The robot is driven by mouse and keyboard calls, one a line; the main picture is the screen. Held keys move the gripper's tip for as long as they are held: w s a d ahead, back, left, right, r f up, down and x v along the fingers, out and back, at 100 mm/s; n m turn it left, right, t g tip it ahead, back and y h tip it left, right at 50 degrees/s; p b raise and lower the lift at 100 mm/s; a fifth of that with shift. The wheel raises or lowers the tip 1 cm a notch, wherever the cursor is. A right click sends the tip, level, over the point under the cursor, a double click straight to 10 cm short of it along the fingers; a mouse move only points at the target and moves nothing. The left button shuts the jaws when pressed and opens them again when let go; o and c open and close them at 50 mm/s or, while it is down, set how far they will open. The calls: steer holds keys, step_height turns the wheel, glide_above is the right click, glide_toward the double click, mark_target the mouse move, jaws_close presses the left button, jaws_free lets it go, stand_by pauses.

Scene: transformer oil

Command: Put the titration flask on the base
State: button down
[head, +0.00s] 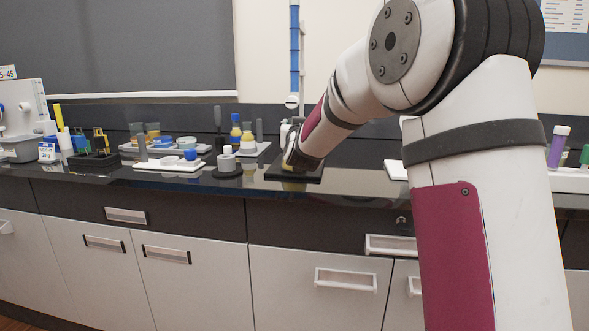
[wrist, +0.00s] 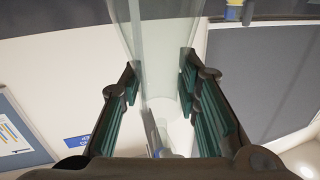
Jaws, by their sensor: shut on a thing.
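My gripper (wrist: 158,95) is shut on the clear glass titration flask (wrist: 160,45). In the wrist view its green-padded fingers stand on either side of the glass, which widens towards the top of the picture. In the head view my gripper (head: 292,162) is low over the black base (head: 312,176) of the burette stand, with a yellowish patch at its tip. My arm hides most of the flask there. I cannot tell whether the flask touches the base.
A burette (head: 294,50) with blue bands rises behind my gripper.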

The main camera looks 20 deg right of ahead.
steer(key=shift+f, duration=0.15)
steer(key=c, duration=0.8)
jaws_free()
steer(key=v, duration=1.2)
steer(key=shift+a+f, duration=0.1)
